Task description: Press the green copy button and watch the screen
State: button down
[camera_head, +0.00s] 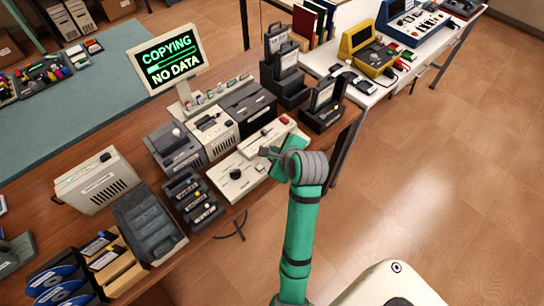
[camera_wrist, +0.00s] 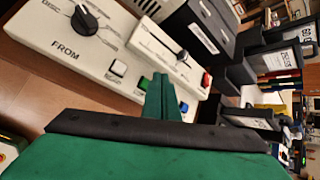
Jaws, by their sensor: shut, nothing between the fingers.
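The screen (camera_head: 152,72) stands at the back of the wooden table and reads "COPYING" and "NO DATA" in green, with a bar between the lines. The pale control panel (camera_head: 219,178) has a black knob, also seen in the wrist view (camera_wrist: 84,20) with "FROM" below it. In the wrist view a green button (camera_wrist: 144,83) sits on the panel, just left of my gripper (camera_wrist: 160,80). A white button (camera_wrist: 118,68) lies further left. My gripper, over the panel in the head view (camera_head: 266,152), is shut and empty. Contact with the button cannot be told.
A panel with a red button (camera_wrist: 206,79) lies behind my gripper. Grey boxes (camera_head: 177,147) and black card holders (camera_head: 323,107) crowd around the panel. A rack of cartridges (camera_head: 192,202) stands to its left. Tiled floor is open at right.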

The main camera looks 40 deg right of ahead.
jog(key=shift+r, duration=2.2)
